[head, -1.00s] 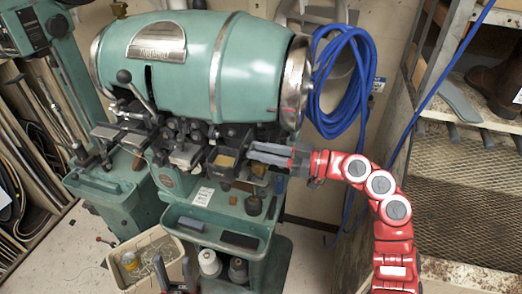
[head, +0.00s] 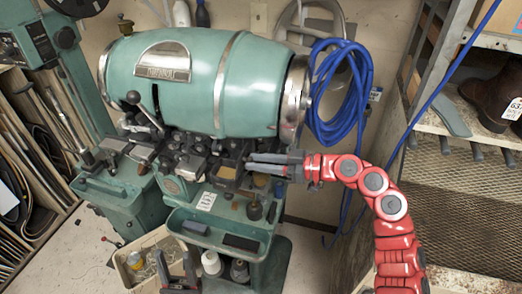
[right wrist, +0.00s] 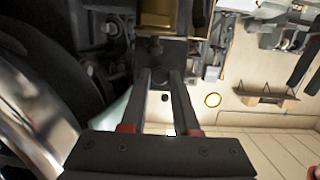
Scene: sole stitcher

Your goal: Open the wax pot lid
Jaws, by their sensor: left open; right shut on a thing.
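The wax pot (head: 227,172) is a small dark box with a golden-yellow area showing on top, on the front of the green machine. The golden area also shows at the top of the right wrist view (right wrist: 158,14), beside a dark flat plate that looks like the lid (right wrist: 178,52). My right gripper (head: 250,162) reaches in from the right beside the pot. Its fingers are shut on a small dark part at the plate's edge, apparently the lid's handle, mostly hidden between the fingertips. My left gripper (head: 178,266) is open and empty, low in the head view.
The green barrel-shaped machine (head: 205,85) stands just above and behind the pot. A green tray shelf (head: 185,215) with small items is below. A blue hose coil (head: 342,92) hangs behind my right arm. A wire-mesh shelf unit (head: 455,205) stands at right.

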